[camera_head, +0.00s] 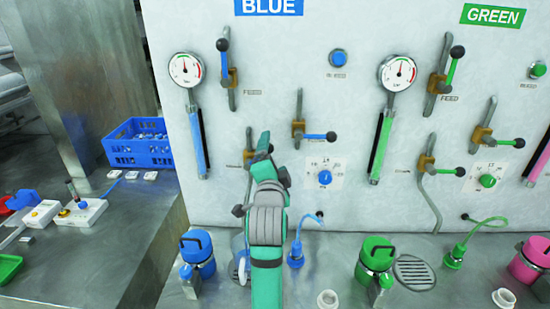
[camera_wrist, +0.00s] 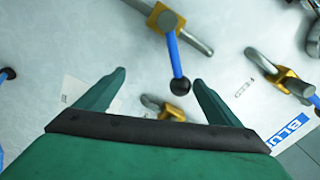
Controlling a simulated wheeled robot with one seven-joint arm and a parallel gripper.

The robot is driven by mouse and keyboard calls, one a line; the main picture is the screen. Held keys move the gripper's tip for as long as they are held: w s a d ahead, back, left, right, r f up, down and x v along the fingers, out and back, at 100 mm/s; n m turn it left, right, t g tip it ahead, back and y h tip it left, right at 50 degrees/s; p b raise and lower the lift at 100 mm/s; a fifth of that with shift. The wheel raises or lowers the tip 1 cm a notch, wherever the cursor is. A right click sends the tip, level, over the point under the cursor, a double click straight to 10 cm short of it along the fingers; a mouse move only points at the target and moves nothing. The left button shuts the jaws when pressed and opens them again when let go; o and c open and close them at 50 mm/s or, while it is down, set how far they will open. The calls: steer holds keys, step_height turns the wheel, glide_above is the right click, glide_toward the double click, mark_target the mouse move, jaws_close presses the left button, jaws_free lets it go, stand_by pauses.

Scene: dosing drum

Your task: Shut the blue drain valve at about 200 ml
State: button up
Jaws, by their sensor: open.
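The blue drain valve is largely hidden behind my gripper in the head view. In the wrist view its brass body (camera_wrist: 167,20) sits on a grey pipe near the top, and its blue lever (camera_wrist: 174,52) runs down to a black ball knob (camera_wrist: 180,87). The lever lies across the pipe. My gripper (camera_wrist: 160,80) is open, with the knob between its fingertips, nearer the right one; contact with either finger cannot be told. In the head view my gripper (camera_head: 262,140) is against the panel. The blue sight tube (camera_head: 199,145) shows no readable level.
The blue feed valve (camera_head: 230,77) is upper left; another blue-levered valve (camera_head: 298,130) lies right of my gripper. A pressure gauge (camera_head: 186,69) tops the sight tube. A blue canister (camera_head: 197,252) and green canister (camera_head: 376,257) stand below. A blue crate (camera_head: 135,150) sits left.

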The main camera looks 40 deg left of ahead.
steer(key=shift+w+d+f, duration=0.15)
steer(key=shift+d+f, duration=0.05)
steer(key=shift+f, duration=0.7)
steer(key=shift+w+d+f, duration=0.1)
steer(key=shift+d+f, duration=0.05)
steer(key=shift+f, duration=0.7)
steer(key=shift+w+d+f, duration=0.15)
steer(key=shift+d+f, duration=0.05)
steer(key=shift+f, duration=0.7)
steer(key=shift+f, duration=0.1)
